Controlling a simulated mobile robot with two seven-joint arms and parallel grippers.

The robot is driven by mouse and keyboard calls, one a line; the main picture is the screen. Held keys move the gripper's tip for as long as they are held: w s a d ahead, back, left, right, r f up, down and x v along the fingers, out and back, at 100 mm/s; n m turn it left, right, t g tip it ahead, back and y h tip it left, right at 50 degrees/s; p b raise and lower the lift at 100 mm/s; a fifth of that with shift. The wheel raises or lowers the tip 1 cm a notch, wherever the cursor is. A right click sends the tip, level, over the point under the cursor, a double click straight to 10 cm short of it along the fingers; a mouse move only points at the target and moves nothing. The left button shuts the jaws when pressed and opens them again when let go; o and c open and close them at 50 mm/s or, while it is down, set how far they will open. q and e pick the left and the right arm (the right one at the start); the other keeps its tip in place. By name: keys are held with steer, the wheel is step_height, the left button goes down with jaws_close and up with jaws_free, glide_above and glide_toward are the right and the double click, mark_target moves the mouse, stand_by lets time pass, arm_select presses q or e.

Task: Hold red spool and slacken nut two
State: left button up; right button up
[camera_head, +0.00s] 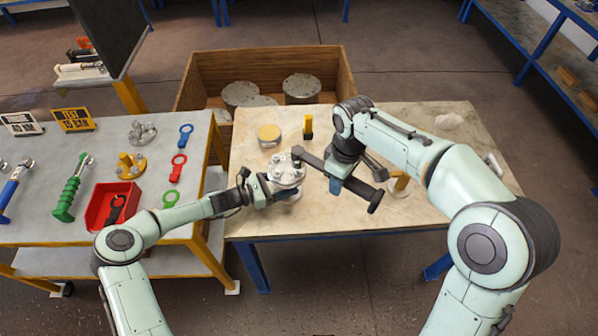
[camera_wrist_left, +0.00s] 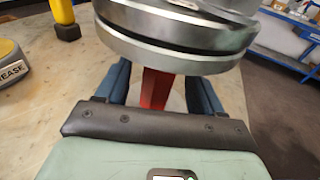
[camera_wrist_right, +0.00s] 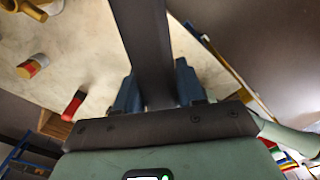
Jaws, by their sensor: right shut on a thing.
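A silver flanged vessel (camera_head: 286,170) stands on the worktable; its bolts and nuts are too small to tell apart by number. In the left wrist view its metal flange (camera_wrist_left: 180,45) sits above a red spool (camera_wrist_left: 156,90). My left gripper (camera_head: 268,186) is low beside the vessel, its blue fingers on either side of the spool with gaps showing, so it is open around it. My right gripper (camera_head: 336,183) is shut on a long dark wrench (camera_wrist_right: 146,45), whose far end reaches the vessel's top flange. The spool is hidden in the head view.
A yellow-topped tin (camera_head: 269,133) and a yellow-and-black item (camera_head: 308,127) stand behind the vessel. A wooden crate (camera_head: 345,75) with grey flanged parts is at the back. The left table holds a red tray (camera_head: 98,205) and several tools. The table's front is clear.

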arm_select(q)
steer(key=v, duration=1.2)
steer(key=shift+s, duration=0.1)
arm_select(e)
steer(key=shift+s, duration=0.1)
